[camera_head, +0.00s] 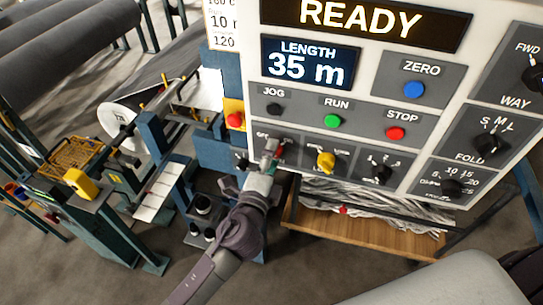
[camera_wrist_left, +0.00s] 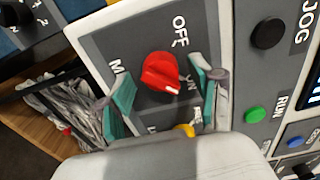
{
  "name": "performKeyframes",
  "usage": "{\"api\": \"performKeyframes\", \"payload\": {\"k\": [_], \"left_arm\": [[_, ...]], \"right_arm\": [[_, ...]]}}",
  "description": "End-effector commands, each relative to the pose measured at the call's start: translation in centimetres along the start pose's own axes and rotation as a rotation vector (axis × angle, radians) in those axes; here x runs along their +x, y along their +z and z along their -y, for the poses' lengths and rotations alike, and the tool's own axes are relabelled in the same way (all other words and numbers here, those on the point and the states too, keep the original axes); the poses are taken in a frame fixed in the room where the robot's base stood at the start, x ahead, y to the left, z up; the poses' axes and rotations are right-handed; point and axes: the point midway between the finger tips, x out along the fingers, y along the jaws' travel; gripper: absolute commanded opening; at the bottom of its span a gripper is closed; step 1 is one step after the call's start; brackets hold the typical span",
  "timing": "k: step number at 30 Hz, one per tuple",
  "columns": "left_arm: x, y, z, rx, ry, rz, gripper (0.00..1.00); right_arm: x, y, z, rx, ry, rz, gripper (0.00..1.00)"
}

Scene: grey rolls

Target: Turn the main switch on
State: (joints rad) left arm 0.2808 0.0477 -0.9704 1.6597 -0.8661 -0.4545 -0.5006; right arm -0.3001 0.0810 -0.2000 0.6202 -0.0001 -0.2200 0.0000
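The main switch is a red rotary knob (camera_wrist_left: 160,72) on a grey panel, seen in the left wrist view. Its white mark points to the lower right in that view, near a partly hidden label ending in N; OFF is printed above the knob. My left gripper (camera_wrist_left: 163,90) is open, with one teal finger on each side of the knob. I cannot tell whether either finger touches it. In the head view, the left gripper (camera_head: 272,161) is at the panel's lower left and hides most of the knob. My right gripper is in neither view.
The panel has a black JOG button (camera_head: 274,108), a green RUN button (camera_head: 332,121) and a red STOP button (camera_head: 395,133) above. A yellow knob (camera_head: 326,160) is just right of the gripper. A red stop button (camera_head: 235,121) on a yellow box is to the left.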

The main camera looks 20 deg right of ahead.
Motion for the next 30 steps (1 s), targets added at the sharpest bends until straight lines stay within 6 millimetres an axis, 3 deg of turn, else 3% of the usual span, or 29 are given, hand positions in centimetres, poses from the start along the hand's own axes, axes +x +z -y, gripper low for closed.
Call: {"api": "performKeyframes", "payload": {"k": [8,21,30], "left_arm": [[-1.2,0.0,-0.1,-0.001,0.000,0.000,0.65],[-9.9,0.0,-0.1,-0.002,0.003,0.000,0.65],[-12.0,0.0,0.0,0.001,0.000,0.000,0.65]], "right_arm": [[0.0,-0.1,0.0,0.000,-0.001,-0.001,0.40],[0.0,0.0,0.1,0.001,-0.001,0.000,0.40],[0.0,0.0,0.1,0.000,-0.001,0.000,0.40]]}}
